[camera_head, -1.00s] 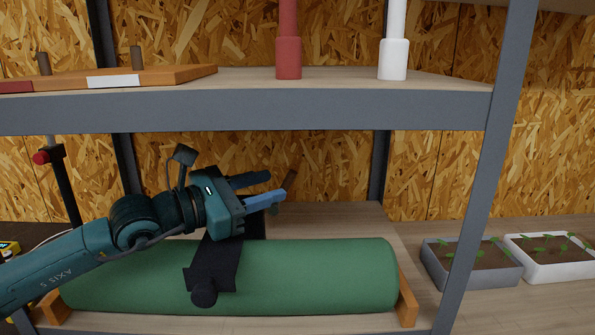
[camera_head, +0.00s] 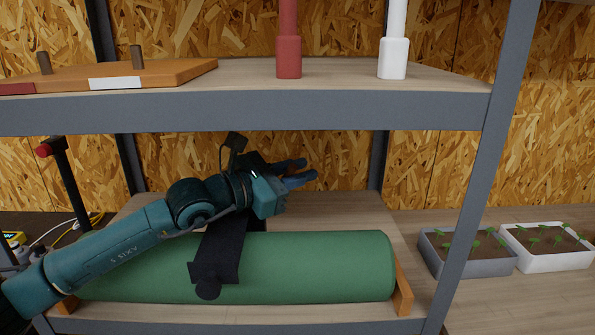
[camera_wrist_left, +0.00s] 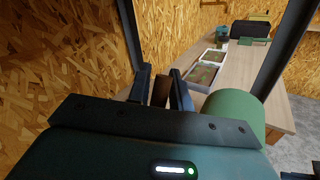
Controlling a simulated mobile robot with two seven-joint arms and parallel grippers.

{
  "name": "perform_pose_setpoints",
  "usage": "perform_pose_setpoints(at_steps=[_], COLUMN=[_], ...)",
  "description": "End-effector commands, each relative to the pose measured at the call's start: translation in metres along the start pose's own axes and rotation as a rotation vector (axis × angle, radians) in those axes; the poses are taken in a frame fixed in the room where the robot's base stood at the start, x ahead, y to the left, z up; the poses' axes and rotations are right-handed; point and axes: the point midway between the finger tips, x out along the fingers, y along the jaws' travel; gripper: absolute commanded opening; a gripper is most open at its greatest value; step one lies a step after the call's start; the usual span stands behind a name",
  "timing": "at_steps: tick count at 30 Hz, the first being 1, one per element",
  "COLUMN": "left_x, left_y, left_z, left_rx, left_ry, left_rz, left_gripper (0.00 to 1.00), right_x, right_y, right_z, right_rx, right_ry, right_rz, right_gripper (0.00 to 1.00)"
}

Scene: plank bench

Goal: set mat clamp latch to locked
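A green rolled mat (camera_head: 330,265) lies lengthwise on the lower shelf; it also shows in the wrist view (camera_wrist_left: 236,112). A black clamp (camera_head: 212,262) runs over the mat from front to back. My left gripper (camera_head: 308,172) is behind and above the mat, past the clamp's far end. A brown bar (camera_wrist_left: 161,88), which looks like the latch lever, stands between its two fingers in the wrist view. Little gap shows on either side, and I cannot tell whether the fingers press on it. My arm hides the clamp's rear part. My right gripper is not in view.
The upper shelf's edge (camera_head: 250,110) is close above my left gripper. Wooden cradle ends (camera_head: 403,290) hold the mat. A grey post (camera_head: 485,150) and two seedling trays (camera_head: 470,265) (camera_head: 548,262) are at the right. The shelf is bare behind the mat's right half.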

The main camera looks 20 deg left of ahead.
Motion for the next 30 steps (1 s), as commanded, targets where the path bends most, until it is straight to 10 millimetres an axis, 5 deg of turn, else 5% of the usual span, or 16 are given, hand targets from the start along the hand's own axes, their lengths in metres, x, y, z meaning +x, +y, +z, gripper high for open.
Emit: perform_pose_setpoints(at_steps=[7, 30], left_x=[-0.0002, 0.0045], left_y=[0.0000, -0.0052], left_z=[0.0000, -0.0041], left_rx=[0.000, 0.057], left_ry=[0.000, 0.083], left_rz=[0.000, -0.030], left_gripper=[0.00, 0.00], right_x=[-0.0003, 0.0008], right_y=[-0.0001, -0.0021], right_z=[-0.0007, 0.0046], right_rx=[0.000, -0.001], right_ry=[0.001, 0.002], right_rz=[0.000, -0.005], right_gripper=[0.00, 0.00])
